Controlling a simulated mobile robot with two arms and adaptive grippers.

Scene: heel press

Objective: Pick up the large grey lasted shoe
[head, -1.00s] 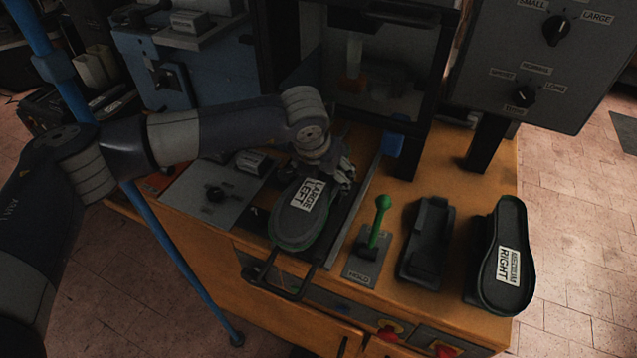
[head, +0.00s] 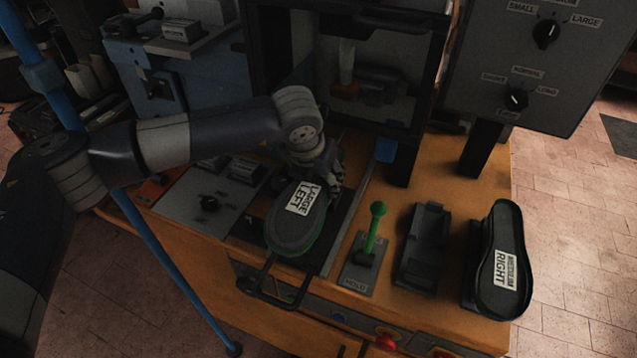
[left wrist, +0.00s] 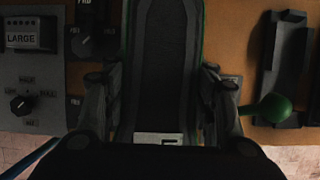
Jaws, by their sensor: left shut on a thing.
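The large grey lasted shoe (head: 290,232), with a white "LARGE LEFT" label and a green edge, lies sole up on the dark slide in front of the press. My left gripper (head: 318,176) is shut on it at the end farther from the bench front. In the left wrist view the shoe (left wrist: 165,65) runs up the middle, with the left gripper's fingers (left wrist: 160,110) on both its sides. Whether the shoe is clear of the slide cannot be told. My right gripper is not in view.
A green-knobbed hold lever (head: 376,225) stands just right of the shoe. Beyond it are an empty dark cradle (head: 424,245) and a "MEDIUM RIGHT" shoe (head: 500,245). The press frame (head: 405,150) rises behind. A grey plate with a knob (head: 205,198) lies to the left.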

